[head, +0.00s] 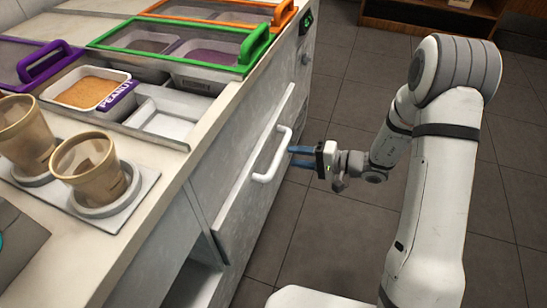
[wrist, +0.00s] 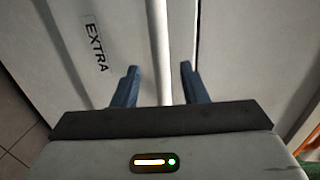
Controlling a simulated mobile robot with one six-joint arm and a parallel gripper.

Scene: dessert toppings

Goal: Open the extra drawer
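The extra drawer (head: 245,195) is a grey front panel in the counter's side, with a white bar handle (head: 271,154). It looks closed, flush with the counter. In the wrist view the drawer front (wrist: 95,25) carries the word EXTRA, and the handle (wrist: 157,50) runs upright through the picture. My gripper (head: 295,156) is at the handle's right side, fingers pointing at it. In the wrist view my gripper (wrist: 160,85) is open, with one blue finger on each side of the handle and gaps visible between them and the bar.
The counter top holds a peanut tray (head: 87,90), an empty bin (head: 165,122), green (head: 180,49) and orange (head: 225,8) lidded bins and two cups (head: 90,168) in a holder. An open shelf (head: 190,280) lies below left. The tiled floor (head: 330,235) beside the drawer is clear.

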